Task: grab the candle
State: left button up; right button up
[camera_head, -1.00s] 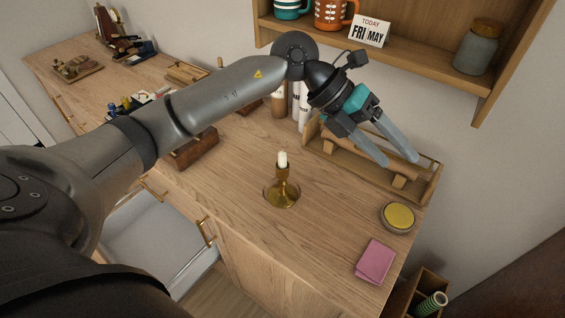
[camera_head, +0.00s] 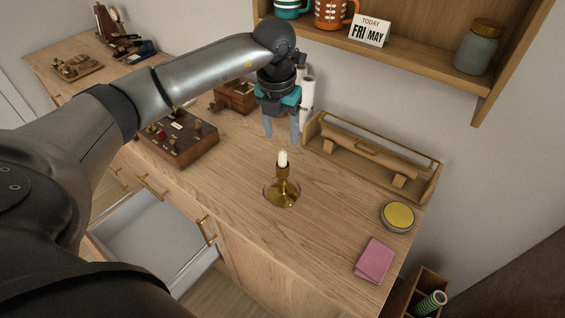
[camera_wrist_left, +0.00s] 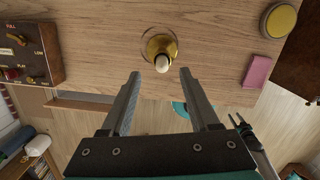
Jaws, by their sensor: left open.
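A short white candle (camera_head: 282,158) stands upright in a brass holder (camera_head: 282,190) with a round dish base, on the wooden counter. In the left wrist view the candle (camera_wrist_left: 162,63) shows from above, just beyond and between the fingertips. My left gripper (camera_head: 281,140) is open and empty, fingers pointing down, above and behind the candle in the head view. The open fingers also show in the left wrist view (camera_wrist_left: 160,75). They do not appear to touch the candle.
A wooden tool caddy (camera_head: 328,155) stands behind and right of the candle. A yellow-topped tin (camera_head: 398,216) and a pink cloth (camera_head: 374,260) lie at right. A control box (camera_head: 180,138) sits at left. An open drawer (camera_head: 155,240) juts out below. The counter around the holder is clear.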

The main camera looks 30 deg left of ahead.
aim_at(283, 152)
pick_arm(q)
notch_tip(283, 152, down, 7)
jog(key=shift+d+r, duration=0.15)
grip_shut()
dwell(0.7)
jog(key=shift+w, duration=0.1)
